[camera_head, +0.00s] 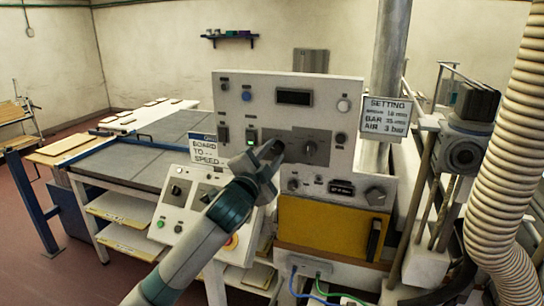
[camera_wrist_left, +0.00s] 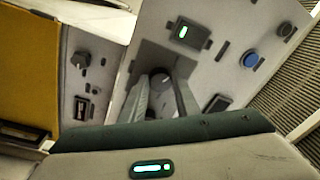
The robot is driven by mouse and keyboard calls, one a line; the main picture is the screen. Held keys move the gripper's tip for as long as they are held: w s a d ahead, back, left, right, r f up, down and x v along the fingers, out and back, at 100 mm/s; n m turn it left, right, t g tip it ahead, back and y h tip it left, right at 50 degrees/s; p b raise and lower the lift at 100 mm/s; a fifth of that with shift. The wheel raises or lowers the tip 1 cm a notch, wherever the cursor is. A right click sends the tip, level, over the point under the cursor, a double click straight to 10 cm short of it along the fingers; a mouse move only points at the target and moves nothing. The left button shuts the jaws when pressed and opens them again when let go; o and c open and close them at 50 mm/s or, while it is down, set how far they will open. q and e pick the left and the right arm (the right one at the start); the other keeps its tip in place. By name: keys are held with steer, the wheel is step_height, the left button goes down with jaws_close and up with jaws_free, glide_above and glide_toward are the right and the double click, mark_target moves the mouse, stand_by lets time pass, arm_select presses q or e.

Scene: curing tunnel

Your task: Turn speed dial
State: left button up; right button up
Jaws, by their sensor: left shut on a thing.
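My left gripper (camera_head: 272,149) reaches from the lower left to the upright control panel (camera_head: 230,88). Its fingers are shut on a round dark dial, which shows between the fingertips in the left wrist view (camera_wrist_left: 160,76). The dial sits on a grey plate (camera_wrist_left: 146,60) and is mostly hidden by the gripper in the head view. No readable mark shows the held dial's setting. My right gripper is out of view.
A dark display (camera_head: 294,97) and blue button (camera_head: 247,96) sit above the plate. A SETTING sign (camera_head: 387,113) stands right; a BOARD TO SPEED sign (camera_head: 203,148) stands left. A sloped control box (camera_head: 170,213) is below left. A ribbed hose (camera_head: 497,170) bounds the right.

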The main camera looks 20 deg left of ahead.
arm_select(q)
steer(key=shift+n, duration=0.6)
steer(key=o, duration=1)
steer(key=shift+o, duration=0.2)
steer(key=shift+s, duration=0.1)
steer(key=shift+s+f+b, duration=0.15)
steer(key=shift+s+b, duration=0.2)
steer(key=shift+s, duration=0.1)
steer(key=s+a+f, duration=0.1)
steer(key=s, duration=1.5)
steer(key=shift+f+b, duration=0.2)
steer(key=shift+b, duration=0.2)
